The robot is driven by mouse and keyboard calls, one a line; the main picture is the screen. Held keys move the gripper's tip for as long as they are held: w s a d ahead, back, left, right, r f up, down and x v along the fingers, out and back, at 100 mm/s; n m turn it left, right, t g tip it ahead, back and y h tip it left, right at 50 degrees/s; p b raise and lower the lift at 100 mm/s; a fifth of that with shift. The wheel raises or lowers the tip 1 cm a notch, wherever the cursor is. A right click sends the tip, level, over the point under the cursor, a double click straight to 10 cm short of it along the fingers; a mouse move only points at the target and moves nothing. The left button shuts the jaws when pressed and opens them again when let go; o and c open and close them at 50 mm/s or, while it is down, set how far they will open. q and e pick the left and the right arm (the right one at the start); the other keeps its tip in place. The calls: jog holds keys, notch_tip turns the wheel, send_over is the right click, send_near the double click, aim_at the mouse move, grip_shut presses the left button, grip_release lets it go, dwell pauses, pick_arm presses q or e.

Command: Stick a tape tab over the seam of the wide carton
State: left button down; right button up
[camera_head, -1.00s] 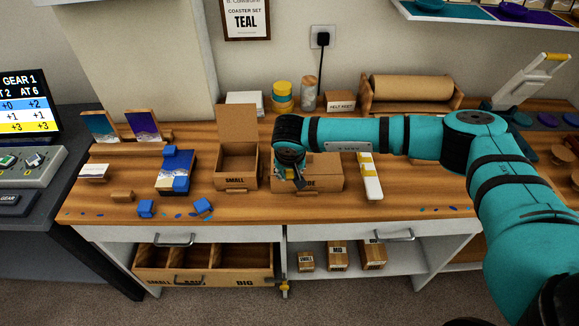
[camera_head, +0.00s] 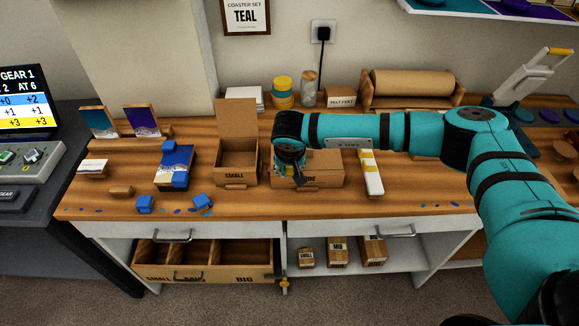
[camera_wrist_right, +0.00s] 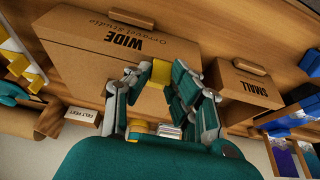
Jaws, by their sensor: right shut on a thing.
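The wide carton (camera_head: 325,170) stands on the bench with its top closed, partly hidden behind my right gripper in the head view. In the right wrist view the carton (camera_wrist_right: 85,60) fills the upper left, its WIDE label upside down. My right gripper (camera_wrist_right: 160,74) is shut on a small yellow tape tab (camera_wrist_right: 159,77), held over the carton near its labelled side. I cannot tell whether the tab touches the carton. In the head view my right gripper (camera_head: 296,178) hangs at the carton's left part. A white strip with yellow tabs (camera_head: 371,174) lies right of the carton. My left gripper is not in view.
The open small carton (camera_head: 237,170) stands close on the left. Blue-wrapped coasters (camera_head: 175,165) and loose blue blocks lie farther left. A felt feet box (camera_head: 340,97) and a paper roll (camera_head: 411,83) stand behind. The bench front edge is mostly clear.

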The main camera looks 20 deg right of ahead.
jog(key=shift+f+b, duration=0.35)
dwell(0.7)
dwell(0.4)
jog(key=o, duration=0.7)
jog(key=shift+r+p, duration=2)
jog(key=shift+r, duration=2.05)
